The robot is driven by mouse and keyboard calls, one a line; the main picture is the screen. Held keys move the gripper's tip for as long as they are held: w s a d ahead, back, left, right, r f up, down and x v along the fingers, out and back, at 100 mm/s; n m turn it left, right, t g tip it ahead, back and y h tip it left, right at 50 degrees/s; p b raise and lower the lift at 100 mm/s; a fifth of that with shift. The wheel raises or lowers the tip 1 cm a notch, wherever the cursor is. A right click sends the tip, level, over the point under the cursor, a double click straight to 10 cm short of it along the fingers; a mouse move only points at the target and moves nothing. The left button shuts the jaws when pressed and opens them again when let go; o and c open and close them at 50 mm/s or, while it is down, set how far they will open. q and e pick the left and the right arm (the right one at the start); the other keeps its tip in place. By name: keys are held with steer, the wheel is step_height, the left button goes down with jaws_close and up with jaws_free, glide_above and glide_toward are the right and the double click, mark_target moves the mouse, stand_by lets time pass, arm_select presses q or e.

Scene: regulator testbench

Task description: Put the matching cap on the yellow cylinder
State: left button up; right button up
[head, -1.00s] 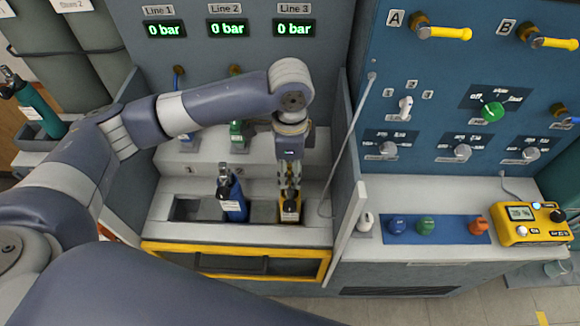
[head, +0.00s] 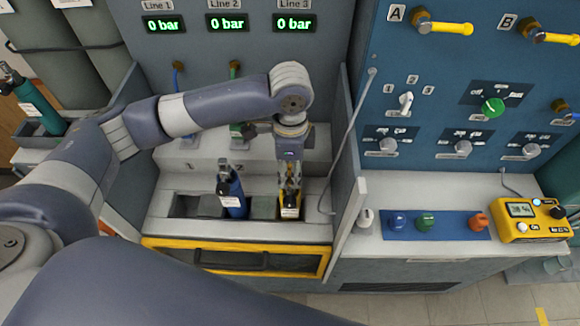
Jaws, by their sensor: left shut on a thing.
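The yellow cylinder (head: 290,211) stands upright in the right part of the bench recess, a white label on its front. My left gripper (head: 290,186) points down over it and is shut at its top end. The fingers hide most of the top, so I cannot tell whether a cap sits between them. A blue cylinder (head: 232,201) with a dark valve on top stands to its left in the same recess. Blue (head: 397,222), green (head: 426,224) and orange (head: 477,221) cap-like pieces sit on the right counter. My right gripper is not in view.
The recess has a yellow-framed drawer front (head: 237,260) below it. An upright divider (head: 347,232) and a grey hose stand close right of the gripper. A yellow meter (head: 530,220) lies on the right counter. A teal cylinder (head: 36,105) stands far left.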

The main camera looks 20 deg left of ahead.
arm_select(q)
steer(key=shift+f, duration=0.3)
steer(key=o, duration=1.1)
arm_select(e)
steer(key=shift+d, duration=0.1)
arm_select(q)
step_height(320, 180, up, 12)
steer(key=shift+f, duration=0.1)
